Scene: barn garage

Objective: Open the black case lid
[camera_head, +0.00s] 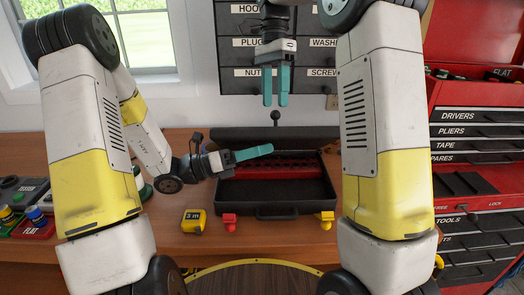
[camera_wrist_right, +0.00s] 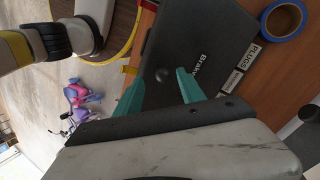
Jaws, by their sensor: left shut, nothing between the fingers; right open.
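The black case (camera_head: 318,196) sits on the wooden bench with its handle at the front. Its lid (camera_head: 310,133) stands raised at the back, and the dark interior with a reddish strip shows. My left gripper (camera_head: 270,150) is shut and empty, over the case in front of the lid.
A yellow tape measure (camera_head: 194,221), a red piece (camera_head: 229,221) and a yellow piece (camera_head: 325,219) lie along the bench front. Labelled drawers (camera_head: 235,60) stand behind. A red tool chest (camera_head: 475,150) is at right. Blue tape (camera_wrist_right: 282,20) lies beside the case.

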